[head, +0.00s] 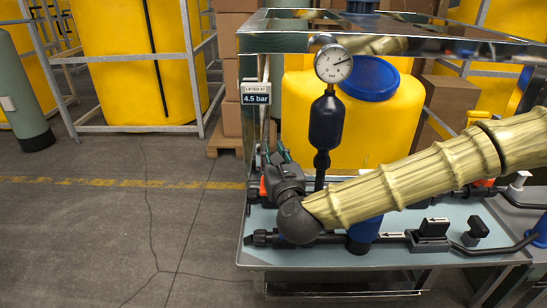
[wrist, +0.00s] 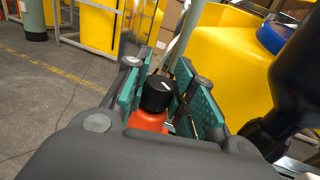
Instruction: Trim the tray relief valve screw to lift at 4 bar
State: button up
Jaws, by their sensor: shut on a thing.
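The relief valve shows in the wrist view as an orange body (wrist: 149,122) with a black screw knob (wrist: 157,93) on top, which bears a white line. My gripper (wrist: 163,77) has its teal pads on either side of the knob and is shut on it. In the head view my gripper (head: 277,166) is at the tray's left end and hides most of the valve; a bit of orange (head: 262,188) shows beside it. A sign (head: 256,92) reads "LIFTED AT 4.5 bar". The pressure gauge (head: 333,63) has its needle pointing right and slightly up.
A dark damper (head: 327,122) stands under the gauge, close right of my gripper. The pale tray (head: 340,256) carries dark pipework along its front. A yellow tank with a blue lid (head: 371,80) stands behind, under a metal frame (head: 390,42).

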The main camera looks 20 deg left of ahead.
jog(key=shift+n+g+y, duration=0.9)
jog(key=shift+n+y, duration=0.1)
jog(key=shift+y, duration=0.3)
jog(key=o, duration=1.1)
jog(key=shift+c, duration=0.2)
jog(key=v, duration=1.2)
jog(key=shift+w+d, duration=0.1)
jog(key=shift+d, duration=0.05)
